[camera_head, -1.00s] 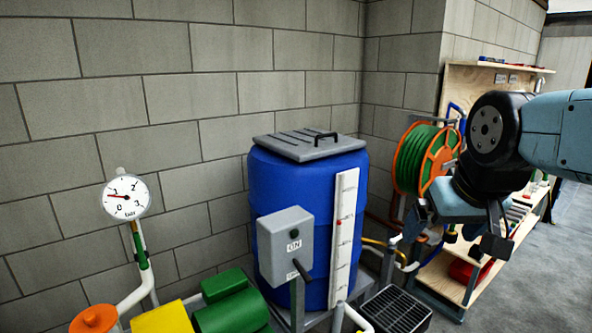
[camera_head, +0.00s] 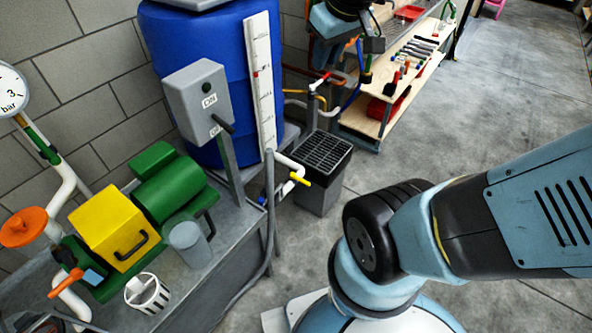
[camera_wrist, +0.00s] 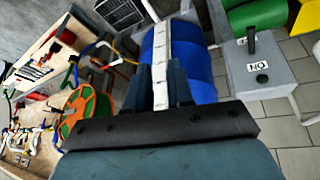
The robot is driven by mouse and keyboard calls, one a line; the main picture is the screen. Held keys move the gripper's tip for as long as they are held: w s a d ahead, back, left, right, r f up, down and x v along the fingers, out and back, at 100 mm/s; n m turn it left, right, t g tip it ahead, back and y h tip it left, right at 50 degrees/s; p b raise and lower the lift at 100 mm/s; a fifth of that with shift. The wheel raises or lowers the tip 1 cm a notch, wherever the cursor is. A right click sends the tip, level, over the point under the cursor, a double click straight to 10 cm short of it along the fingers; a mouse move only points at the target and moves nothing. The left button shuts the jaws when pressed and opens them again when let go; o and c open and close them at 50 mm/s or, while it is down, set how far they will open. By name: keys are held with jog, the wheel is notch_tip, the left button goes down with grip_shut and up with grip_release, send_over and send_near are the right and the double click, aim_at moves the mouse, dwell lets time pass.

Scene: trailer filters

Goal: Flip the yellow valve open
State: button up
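The yellow valve handle (camera_head: 300,180) is on a white pipe (camera_head: 287,163) in the head view. It sticks out to the lower right from the pipe's end, left of the black-grated bin. My gripper (camera_head: 346,46) is at the top of the head view, partly cut off by the frame, above and well apart from the valve. In the wrist view my gripper (camera_wrist: 158,85) has its two fingers apart with nothing between them; the blue barrel and its white scale show behind. I cannot make out the yellow valve handle for certain in the wrist view.
The blue barrel (camera_head: 215,70) and grey switch box (camera_head: 198,102) stand left of the valve. The grated bin (camera_head: 322,155) is just right of it. A wooden shelf (camera_head: 400,75) with tools stands behind. The floor at right is clear. The hose reel (camera_wrist: 82,112) shows in the wrist view.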

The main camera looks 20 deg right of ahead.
jog(key=w+f+n, duration=0.2)
jog(key=w+f, duration=0.1)
jog(key=w+a+f+n, duration=0.1)
jog(key=w+f+n, duration=0.1)
jog(key=w+f, duration=0.1)
jog(key=w+f+n+g, duration=0.1)
jog(key=w+f, duration=0.2)
jog(key=w, duration=0.1)
jog(key=shift+a+f+n, duration=0.35)
jog(key=shift+a+n, duration=0.05)
grip_shut()
jog(key=w+a+f+n+g, duration=0.1)
jog(key=w+f+n, duration=0.35)
jog(key=f, duration=0.65)
jog(key=w+a+f+n+g, duration=0.1)
jog(key=w+f+n, duration=0.3)
jog(key=f, duration=0.8)
notch_tip(320, 180, down, 15)
jog(key=s+d+n+h, duration=0.1)
jog(key=s+n+h, duration=0.1)
jog(key=n, duration=0.5)
jog(key=shift+s+d+g, duration=0.15)
jog(key=shift+s+g, duration=0.15)
jog(key=shift+g, duration=0.1)
